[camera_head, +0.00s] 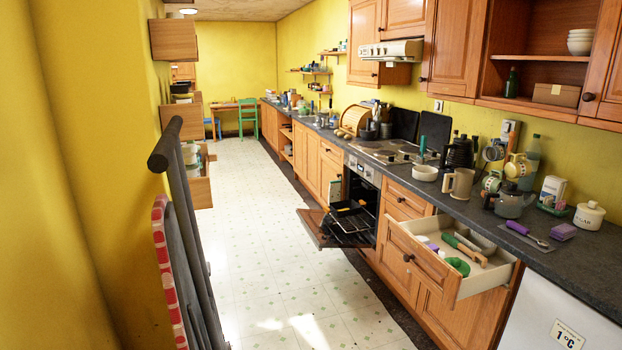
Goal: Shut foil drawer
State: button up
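A wooden-fronted drawer (425,268) in the right-hand counter stands pulled out over the floor. Its pale box holds a long wooden-handled tool (465,250), a green ring-like item (458,266), a purple item and other small things. I cannot make out foil in it. A second open drawer (201,192) sticks out from the units on the left, with several upright containers in it. No label shows which of the two is the foil drawer. My gripper is not in view.
The oven door (320,228) hangs open with a rack out, just beyond the right drawer. A dark-framed folded item (190,235) with red-checked cloth stands close at left. The vinyl floor (270,250) between is clear. The right worktop (480,212) is crowded with kitchenware.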

aim_at(446, 282)
jog(key=i+l, duration=0.25)
jog(key=i, duration=0.15)
jog(key=i+l, duration=0.25)
jog(key=i, duration=0.15)
jog(key=i+u, duration=0.1)
jog(key=i, duration=0.15)
jog(key=k+l+z, duration=0.1)
jog(key=k, duration=0.3)
jog(key=k+l+z, duration=0.1)
jog(key=k+l, duration=0.15)
jog(key=k, duration=0.15)
